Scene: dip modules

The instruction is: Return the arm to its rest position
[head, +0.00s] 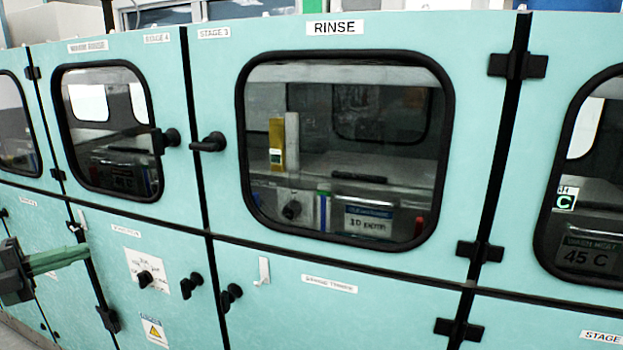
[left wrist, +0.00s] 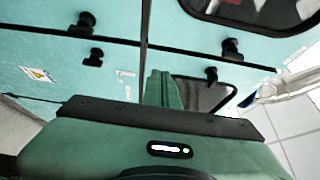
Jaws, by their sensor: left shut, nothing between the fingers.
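My left gripper (head: 62,260) shows at the left edge of the head view, in front of the lower teal doors. Its green fingers are together and hold nothing. In the left wrist view the closed fingers (left wrist: 160,88) point toward the cabinet front, with the dark gripper body below them. My right gripper is in neither view.
A teal cabinet wall fills the head view. The RINSE door (head: 220,90) with its dark window is shut, its black handle (head: 209,143) at the left. Lower doors carry black knobs (head: 231,296). A strip of floor (head: 14,325) shows at lower left.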

